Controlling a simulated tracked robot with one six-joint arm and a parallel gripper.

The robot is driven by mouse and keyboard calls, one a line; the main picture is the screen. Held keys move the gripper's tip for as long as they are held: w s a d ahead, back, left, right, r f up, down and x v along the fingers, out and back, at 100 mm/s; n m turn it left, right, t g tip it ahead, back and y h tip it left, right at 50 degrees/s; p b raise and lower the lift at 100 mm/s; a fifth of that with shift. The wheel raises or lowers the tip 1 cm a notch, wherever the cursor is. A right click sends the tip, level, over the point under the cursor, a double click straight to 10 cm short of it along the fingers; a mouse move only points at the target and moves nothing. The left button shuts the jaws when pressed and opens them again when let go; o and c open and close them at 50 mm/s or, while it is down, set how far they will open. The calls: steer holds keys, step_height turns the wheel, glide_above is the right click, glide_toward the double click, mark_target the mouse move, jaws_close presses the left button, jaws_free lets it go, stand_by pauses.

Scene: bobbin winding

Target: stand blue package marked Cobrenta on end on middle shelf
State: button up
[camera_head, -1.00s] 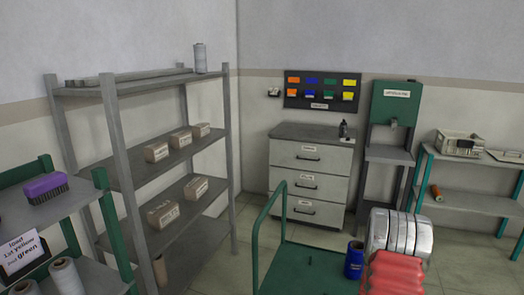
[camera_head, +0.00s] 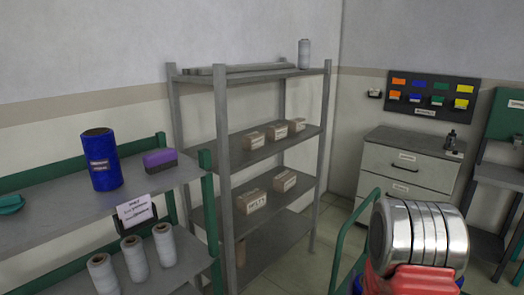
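My arm (camera_head: 418,240), silver and red, shows at lower right. No fingertips show, so I cannot see whether my gripper is open. A bit of blue (camera_head: 371,281) shows beside the red part, mostly hidden; I cannot tell what it is.
A purple-topped block (camera_head: 160,161) sits right of the blue cylinder. A sign (camera_head: 137,210) hangs below, above several pale spools (camera_head: 134,260). A green rail (camera_head: 349,236) stands left of my arm. A drawer cabinet (camera_head: 408,165) stands behind.

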steer(key=w+a+r+n+t+y, duration=0.1)
steer(key=w+a+r+n+y, duration=0.1)
steer(key=w+a, duration=0.4)
steer(key=w+a+r+n+t+y, duration=0.1)
steer(key=w+a+y, duration=0.5)
steer(key=a, duration=0.8)
steer(key=r+n, duration=0.1)
steer(key=n, duration=0.1)
steer(key=shift+w+a+r+n+y, duration=0.15)
steer(key=shift+w+r+n+y, duration=0.1)
steer(key=shift+n+y, duration=0.15)
steer(key=shift+s, duration=0.1)
steer(key=shift+s+r, duration=0.4)
steer(key=shift+s, duration=0.4)
steer(key=shift+s+r, duration=0.45)
steer(key=shift+s, duration=0.35)
steer(key=shift+s+r, duration=0.4)
steer(key=shift+s, duration=0.4)
steer(key=shift+r, duration=0.25)
steer(key=s+f, duration=0.5)
steer(key=f, duration=0.1)
steer(key=shift+f, duration=0.4)
